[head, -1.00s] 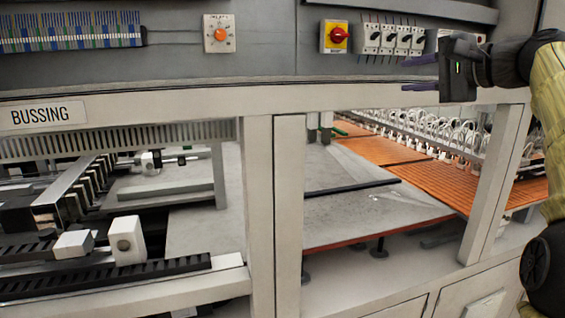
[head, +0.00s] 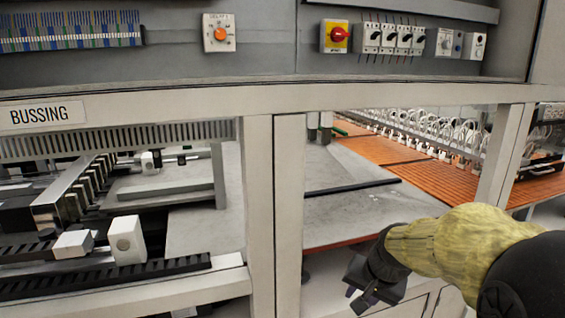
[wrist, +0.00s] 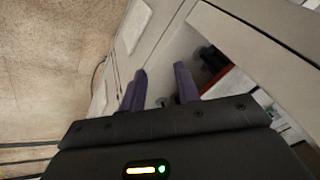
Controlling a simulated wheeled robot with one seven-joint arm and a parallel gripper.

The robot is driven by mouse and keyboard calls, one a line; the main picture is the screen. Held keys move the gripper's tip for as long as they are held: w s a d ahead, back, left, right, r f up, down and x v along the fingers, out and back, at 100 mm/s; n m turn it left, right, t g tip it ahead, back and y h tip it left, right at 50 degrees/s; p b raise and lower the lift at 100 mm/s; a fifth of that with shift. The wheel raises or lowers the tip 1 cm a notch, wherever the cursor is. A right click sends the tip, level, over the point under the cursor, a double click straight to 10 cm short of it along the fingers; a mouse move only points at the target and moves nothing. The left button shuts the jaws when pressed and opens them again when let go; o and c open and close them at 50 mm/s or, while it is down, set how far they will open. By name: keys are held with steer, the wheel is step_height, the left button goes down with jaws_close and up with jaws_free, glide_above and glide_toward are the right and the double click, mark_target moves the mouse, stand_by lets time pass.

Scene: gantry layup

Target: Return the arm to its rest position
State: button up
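My gripper (head: 361,299) hangs low at the bottom of the head view, in front of the machine's lower frame. My yellow-sleeved arm reaches it from the right. In the wrist view my gripper (wrist: 160,88) shows two purple fingers standing apart with nothing between them. Part of the gripper is dark and small in the head view. A green and orange light shows on its body in the wrist view.
The grey machine frame (head: 259,215) with a BUSSING label (head: 42,115) stands ahead. Above are a red rotary switch (head: 338,35) and an orange knob (head: 220,34). Orange panels (head: 440,178) lie inside. Bare floor (wrist: 50,75) shows in the wrist view.

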steer(key=s+a+f+n+g+h, duration=0.1)
steer(key=s+f+n, duration=0.4)
steer(key=s+f, duration=0.4)
steer(key=s, duration=0.3)
steer(key=shift+s+a+f+g, duration=0.2)
steer(key=shift+s+a+g, duration=0.1)
steer(key=shift+a+g, duration=0.1)
steer(key=shift+o, duration=0.5)
